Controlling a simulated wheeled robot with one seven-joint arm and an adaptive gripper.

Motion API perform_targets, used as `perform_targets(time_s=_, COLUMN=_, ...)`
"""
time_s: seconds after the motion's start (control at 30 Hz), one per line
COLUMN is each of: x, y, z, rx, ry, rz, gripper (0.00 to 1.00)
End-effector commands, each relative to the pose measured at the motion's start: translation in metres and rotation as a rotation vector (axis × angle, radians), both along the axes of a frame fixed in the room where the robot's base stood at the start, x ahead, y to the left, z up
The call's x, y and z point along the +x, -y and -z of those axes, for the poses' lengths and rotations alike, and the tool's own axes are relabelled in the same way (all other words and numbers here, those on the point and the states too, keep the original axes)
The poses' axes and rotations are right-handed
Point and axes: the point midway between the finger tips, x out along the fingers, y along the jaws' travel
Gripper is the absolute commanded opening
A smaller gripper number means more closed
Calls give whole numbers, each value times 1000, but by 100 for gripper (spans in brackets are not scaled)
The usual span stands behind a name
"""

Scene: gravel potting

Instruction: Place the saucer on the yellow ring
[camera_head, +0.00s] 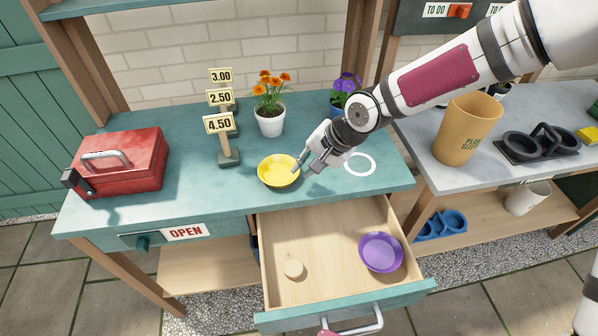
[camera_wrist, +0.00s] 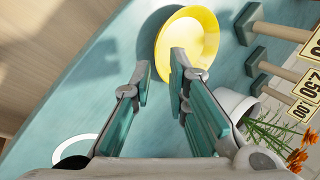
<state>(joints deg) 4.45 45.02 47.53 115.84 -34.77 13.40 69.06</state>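A yellow saucer (camera_head: 279,173) lies on the teal bench top, left of my gripper. My gripper (camera_head: 306,166) is low over the bench at the saucer's right rim. In the wrist view, my gripper (camera_wrist: 160,75) has its fingers apart, one overlapping the saucer (camera_wrist: 190,35) near its rim. I cannot tell whether they touch. A white ring (camera_head: 361,176) is marked on the bench right of my gripper; it also shows at the lower left of the wrist view (camera_wrist: 56,151). No yellow ring shows. A purple saucer (camera_head: 381,254) lies in the open drawer.
A white pot of orange flowers (camera_head: 270,122) and price signs (camera_head: 229,155) stand behind the yellow saucer. A purple-flowered plant (camera_head: 345,88) is behind my arm. A red toolbox (camera_head: 121,162) is at left. The open drawer (camera_head: 330,287) holds a small wooden disc (camera_head: 293,268).

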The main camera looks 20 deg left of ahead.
Motion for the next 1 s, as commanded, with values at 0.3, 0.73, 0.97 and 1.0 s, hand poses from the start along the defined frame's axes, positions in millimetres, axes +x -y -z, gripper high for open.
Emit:
perform_targets(time_s=0.3, x=-3, y=30, z=-51, rx=0, ry=1, rz=3, gripper=15)
perform_targets(time_s=0.73, x=-5, y=36, z=-64, rx=-1, ry=-1, rz=-1, gripper=15)
perform_targets(time_s=0.97, x=-6, y=68, z=-68, rx=-110, ry=55, rz=-30, gripper=15)
perform_targets(time_s=1.0, x=-6, y=82, z=-71, rx=-153, ry=75, rz=-40, gripper=15)
